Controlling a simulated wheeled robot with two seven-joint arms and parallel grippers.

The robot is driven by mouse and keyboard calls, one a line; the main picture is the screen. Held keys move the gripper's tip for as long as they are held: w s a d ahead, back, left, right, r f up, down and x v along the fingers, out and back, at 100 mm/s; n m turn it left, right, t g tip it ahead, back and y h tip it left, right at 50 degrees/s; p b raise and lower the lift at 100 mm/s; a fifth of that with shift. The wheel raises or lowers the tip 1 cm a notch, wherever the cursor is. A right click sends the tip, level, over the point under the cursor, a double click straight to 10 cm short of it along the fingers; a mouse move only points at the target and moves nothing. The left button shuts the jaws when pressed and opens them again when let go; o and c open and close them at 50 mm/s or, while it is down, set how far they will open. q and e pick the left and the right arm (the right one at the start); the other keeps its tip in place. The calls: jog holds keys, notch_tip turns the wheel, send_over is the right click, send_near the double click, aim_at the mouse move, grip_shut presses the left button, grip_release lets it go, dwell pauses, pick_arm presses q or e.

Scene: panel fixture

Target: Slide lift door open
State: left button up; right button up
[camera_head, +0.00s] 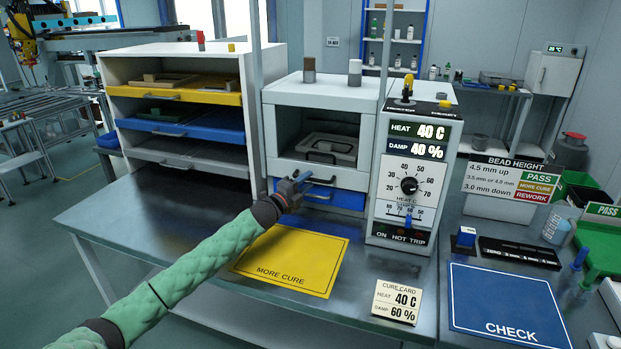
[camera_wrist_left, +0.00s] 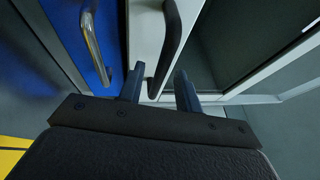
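The lift door is on the middle white cabinet in the head view. Its white lower rail (camera_head: 350,180) sits low on the cabinet front, below a dark window-like area with a grey part visible behind it. In the left wrist view the white rail (camera_wrist_left: 146,30) carries a black bar handle (camera_wrist_left: 170,45). My left gripper (camera_head: 303,181) is at this rail, above the blue drawer. In the wrist view my left gripper (camera_wrist_left: 159,88) is open, with the handle's end between its spread fingers. Contact cannot be told. My right gripper is not in view.
A blue drawer (camera_head: 345,199) with a metal handle (camera_wrist_left: 93,46) lies just below the door. A control box (camera_head: 409,215) stands close on the right. A rack with a yellow tray (camera_head: 205,96) stands left. A yellow mat (camera_head: 318,270) lies in front on the bench.

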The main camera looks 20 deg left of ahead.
pick_arm(q)
jog(key=shift+x, duration=1.1)
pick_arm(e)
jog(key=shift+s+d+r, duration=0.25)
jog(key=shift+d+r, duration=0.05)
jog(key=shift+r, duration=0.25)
pick_arm(q)
grip_shut()
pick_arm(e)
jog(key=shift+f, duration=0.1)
